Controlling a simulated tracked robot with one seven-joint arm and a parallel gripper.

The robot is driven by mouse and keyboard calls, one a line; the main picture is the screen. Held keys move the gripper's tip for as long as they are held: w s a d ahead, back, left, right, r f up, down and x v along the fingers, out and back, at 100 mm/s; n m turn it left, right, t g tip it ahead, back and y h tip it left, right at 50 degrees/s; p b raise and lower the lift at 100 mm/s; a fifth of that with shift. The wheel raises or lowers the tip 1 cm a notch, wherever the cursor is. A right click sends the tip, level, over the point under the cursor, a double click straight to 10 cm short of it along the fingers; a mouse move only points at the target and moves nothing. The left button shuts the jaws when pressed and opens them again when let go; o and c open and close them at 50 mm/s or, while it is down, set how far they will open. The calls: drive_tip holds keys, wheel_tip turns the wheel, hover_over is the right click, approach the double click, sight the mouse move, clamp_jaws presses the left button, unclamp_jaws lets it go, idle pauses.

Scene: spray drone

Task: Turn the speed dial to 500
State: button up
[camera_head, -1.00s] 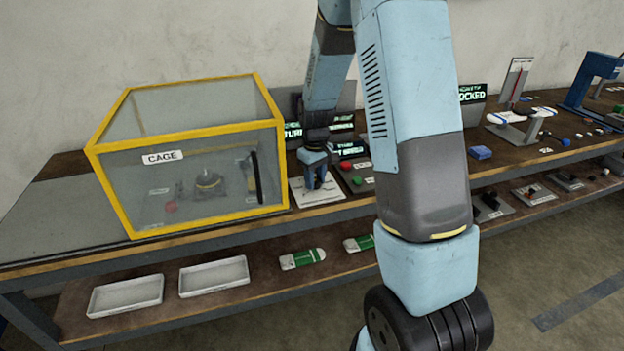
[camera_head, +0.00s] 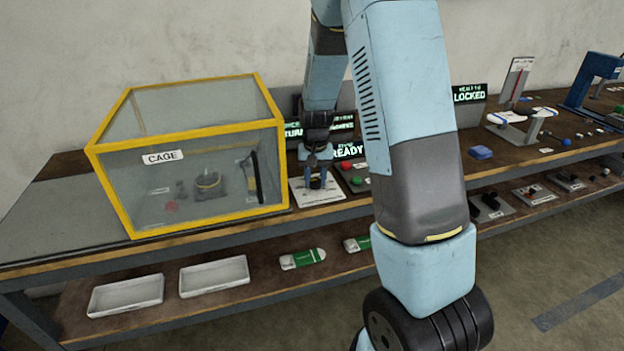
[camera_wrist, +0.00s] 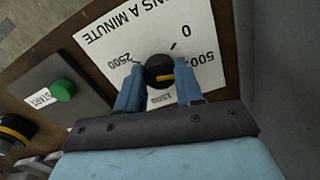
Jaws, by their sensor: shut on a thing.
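The speed dial (camera_wrist: 158,71) is a round black knob with a short yellow mark, on a white scale card (camera_wrist: 125,30) that appears upside down in the wrist view. The mark lies on the knob's lower right part. The card shows 0 at the upper right, 500 at the right, 1500 below and 2500 at the left. My gripper (camera_wrist: 160,88) is shut on the dial, one blue finger on each side. In the head view my gripper (camera_head: 316,180) points down over the card (camera_head: 318,198), and its fingers hide the dial.
A yellow-framed cage (camera_head: 190,216) with a dark device inside stands left of the card. A control box with a green START button (camera_wrist: 64,91) is close beside it. A screen (camera_head: 348,150) behind reads READY; another screen (camera_head: 469,93) reads LOCKED. White trays (camera_head: 214,277) lie on the lower shelf.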

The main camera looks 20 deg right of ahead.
sight(315, 181)
drive_tip(key=shift+s+f, duration=0.1)
drive_tip(key=shift+s, duration=0.1)
drive_tip(key=o, duration=1)
drive_tip(key=shift+o, duration=0.2)
drive_tip(key=shift+w, duration=0.1)
wheel_tip(315, 181, up, 14)
idle(0.4)
